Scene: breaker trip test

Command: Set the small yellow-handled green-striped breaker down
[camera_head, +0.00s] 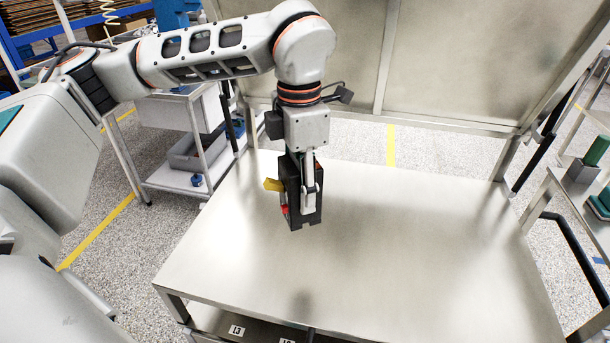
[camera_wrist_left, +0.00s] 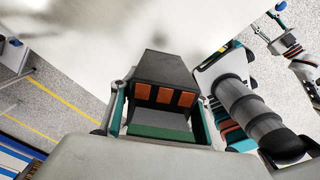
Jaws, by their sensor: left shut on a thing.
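My left gripper (camera_head: 302,198) points straight down over the left back part of the steel table (camera_head: 400,250). It is shut on a black breaker (camera_head: 291,178), held upright, with a yellow handle (camera_head: 272,185) sticking out to the left and small red parts. I cannot tell whether the breaker's bottom touches the table. In the left wrist view the breaker (camera_wrist_left: 166,66) shows three copper-coloured terminals between the fingers, with a green band below them. My right gripper (camera_wrist_left: 268,18) shows small at the upper right of that view, its fingers apart and nothing seen between them.
The tabletop is bare around the breaker, with wide free room to the right and front. A metal panel (camera_head: 450,60) stands behind the table. A cart with a grey bin (camera_head: 195,150) is at the left back, and a side bench with a green cylinder (camera_head: 597,150) at the right.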

